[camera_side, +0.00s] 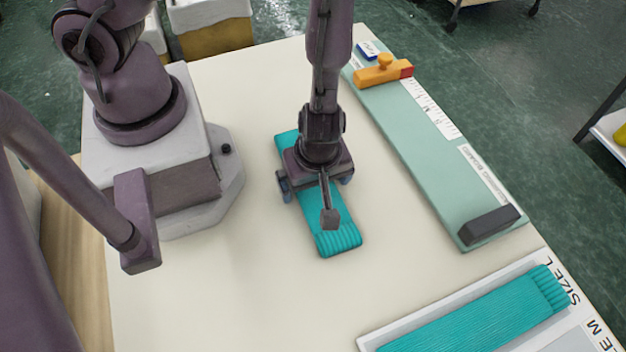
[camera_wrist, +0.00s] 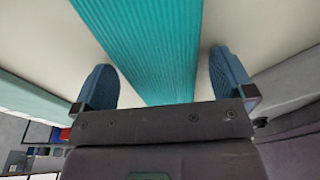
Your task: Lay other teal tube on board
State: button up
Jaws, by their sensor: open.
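A flat ribbed teal tube (camera_side: 338,241) lies on the cream table, under my gripper (camera_side: 315,184). My gripper is open, pointing down over the tube's middle. In the wrist view the tube (camera_wrist: 150,40) runs between the two blue fingers of my gripper (camera_wrist: 162,85), with a gap on each side. Another teal tube (camera_side: 480,318) lies in a pale tray marked SIZE L (camera_side: 398,334) at the lower right. A long pale green board (camera_side: 425,165) with a white ruler strip lies on the right side of the table; no tube is on it.
An orange sliding piece (camera_side: 382,71) sits at the board's far end and a dark block (camera_side: 488,224) at its near end. The table (camera_side: 220,290) is clear between the tube and the board.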

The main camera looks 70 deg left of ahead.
jog(key=c, duration=0.9)
jog(key=shift+r, duration=0.1)
